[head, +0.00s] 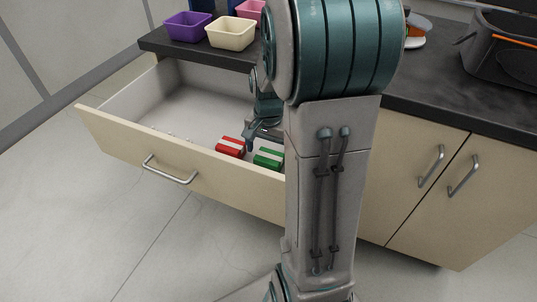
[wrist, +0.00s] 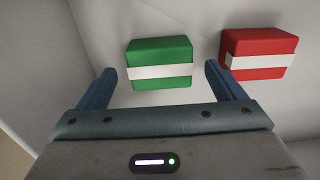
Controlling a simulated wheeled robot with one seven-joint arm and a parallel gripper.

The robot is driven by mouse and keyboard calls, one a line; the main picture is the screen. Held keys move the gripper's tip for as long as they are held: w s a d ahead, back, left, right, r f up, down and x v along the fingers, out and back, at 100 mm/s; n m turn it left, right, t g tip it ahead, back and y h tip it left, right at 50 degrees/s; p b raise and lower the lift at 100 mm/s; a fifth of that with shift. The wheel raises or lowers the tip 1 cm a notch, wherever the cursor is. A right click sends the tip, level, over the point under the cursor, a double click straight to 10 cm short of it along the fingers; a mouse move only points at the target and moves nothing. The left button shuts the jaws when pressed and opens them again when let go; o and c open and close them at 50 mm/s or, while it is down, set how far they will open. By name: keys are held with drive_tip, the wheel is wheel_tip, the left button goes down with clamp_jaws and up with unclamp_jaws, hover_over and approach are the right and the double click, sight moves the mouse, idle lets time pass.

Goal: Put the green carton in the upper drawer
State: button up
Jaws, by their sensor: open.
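The green carton (head: 268,158) has a white band and lies inside the open upper drawer (head: 180,115), near its front wall. In the wrist view the green carton (wrist: 160,52) lies on the pale drawer floor, just beyond the gap between my fingers. My gripper (wrist: 157,84) is open and empty, with its blue fingers apart. In the head view my gripper (head: 262,133) is inside the drawer, just behind the cartons. It is partly hidden by my arm.
A red carton (head: 230,147) with a white band lies beside the green one; it also shows in the wrist view (wrist: 258,50). Purple (head: 187,26), cream (head: 231,34) and pink (head: 249,9) bins stand on the dark counter (head: 440,100). The drawer's left side is mostly clear.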

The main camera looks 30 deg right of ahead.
sight(268, 157)
wheel_tip(268, 157, up, 8)
drive_tip(key=p, duration=0.2)
idle(1.3)
